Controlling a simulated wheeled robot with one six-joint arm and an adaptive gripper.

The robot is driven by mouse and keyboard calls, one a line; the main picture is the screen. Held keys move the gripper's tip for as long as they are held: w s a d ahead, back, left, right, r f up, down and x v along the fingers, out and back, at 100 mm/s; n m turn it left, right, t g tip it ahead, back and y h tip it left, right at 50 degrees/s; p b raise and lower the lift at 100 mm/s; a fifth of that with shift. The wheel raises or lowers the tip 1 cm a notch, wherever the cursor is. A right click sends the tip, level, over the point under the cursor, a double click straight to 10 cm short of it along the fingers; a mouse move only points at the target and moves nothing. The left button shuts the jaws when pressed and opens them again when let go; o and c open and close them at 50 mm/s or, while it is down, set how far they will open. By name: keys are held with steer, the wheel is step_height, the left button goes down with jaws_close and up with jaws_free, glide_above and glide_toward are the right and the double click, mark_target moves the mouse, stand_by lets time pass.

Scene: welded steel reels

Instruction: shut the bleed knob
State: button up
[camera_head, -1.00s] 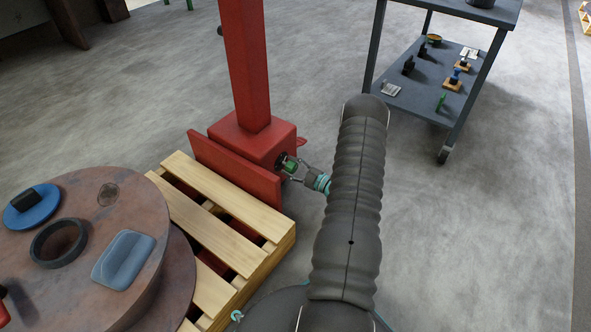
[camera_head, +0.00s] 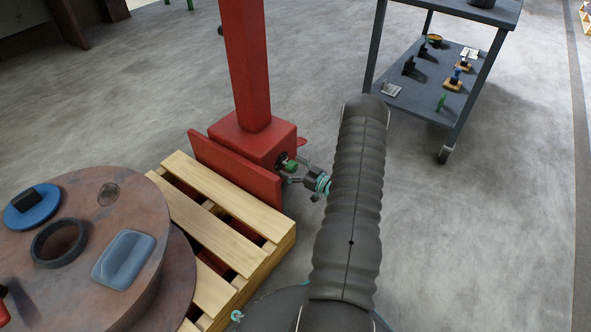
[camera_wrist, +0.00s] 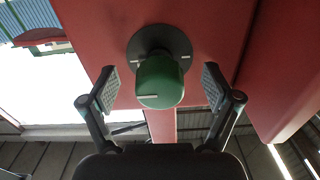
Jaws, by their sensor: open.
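The bleed knob (camera_wrist: 160,82) is green with a white mark at its lower end. It sits on a round dark plate (camera_wrist: 160,45) on the red housing of a pallet jack. In the head view the knob (camera_head: 290,165) shows small on the side of the red housing (camera_head: 255,140). My gripper (camera_wrist: 157,85) is open, with one padded finger on each side of the knob and a gap on both sides. In the head view my gripper (camera_head: 290,172) is at the knob, partly small and hard to make out.
A wooden pallet (camera_head: 215,215) lies beside the red housing. A rusty reel (camera_head: 140,205) bears a blue disc, a dark ring and a blue-grey block. A grey cart (camera_head: 425,92) with small parts stands at the back right. The floor between is clear.

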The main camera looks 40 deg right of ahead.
mark_target(296, 169)
stand_by(0.3)
steer(key=shift+v, duration=3.55)
